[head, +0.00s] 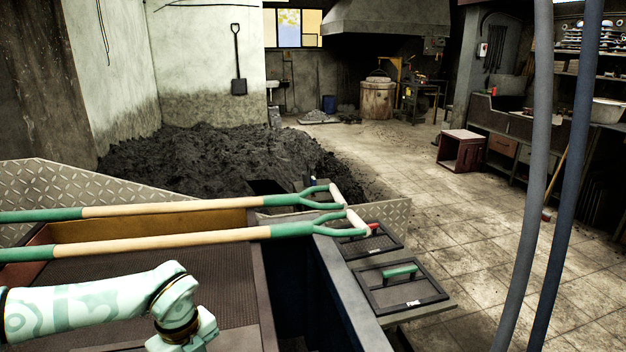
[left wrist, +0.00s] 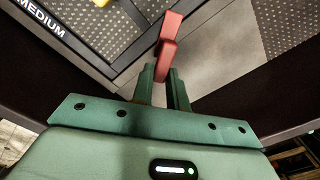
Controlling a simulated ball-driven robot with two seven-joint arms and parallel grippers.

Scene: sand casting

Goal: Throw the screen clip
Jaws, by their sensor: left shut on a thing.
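The screen clip (left wrist: 168,45) is a red, bent piece in the left wrist view. My left gripper (left wrist: 163,88) is shut on it, with the clip's lower end between the two green fingers and its upper part standing out beyond the tips. The clip is over the corner of a dark-framed screen (left wrist: 98,58) marked MEDIUM; I cannot tell whether it touches the frame. In the head view my left arm enters at the lower left, and its fingertips and the clip do not show. My right gripper is in neither view.
Two shovels (head: 170,238) with green and wood handles lie across the brown bin at left. A screen with a green handle (head: 400,271) lies at right of the bin, another behind it. A black sand heap (head: 215,160) lies beyond. The tiled floor at right is mostly clear.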

